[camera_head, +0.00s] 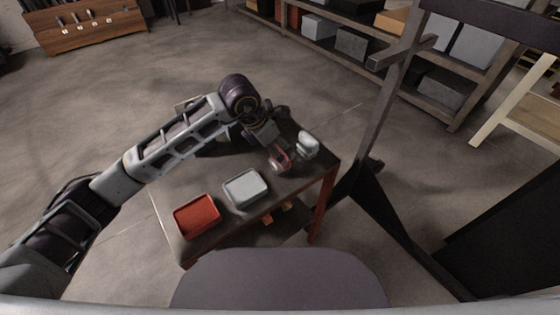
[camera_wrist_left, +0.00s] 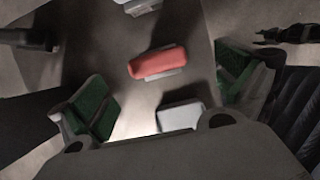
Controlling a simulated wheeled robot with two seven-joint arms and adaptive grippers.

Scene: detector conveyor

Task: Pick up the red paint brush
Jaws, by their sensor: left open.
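A red, rounded object (camera_wrist_left: 158,63), which I take to be the red paint brush, lies on the table in the left wrist view, with a pale part along its lower edge. In the head view a small red thing (camera_head: 281,160) shows at the end of my left arm, partly covered by the gripper. My left gripper (camera_wrist_left: 162,78) is open, its green-padded fingers spread to either side of the red object. The fingers look apart from it; the height between them is hard to tell. My right gripper is not in view.
On the dark table (camera_head: 172,218) stand a red tray (camera_head: 197,216) and a grey tray (camera_head: 245,188) toward the near side. A whitish object (camera_head: 307,146) stands at the right edge, close to my gripper. A dark upright frame (camera_head: 390,110) rises right of the table.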

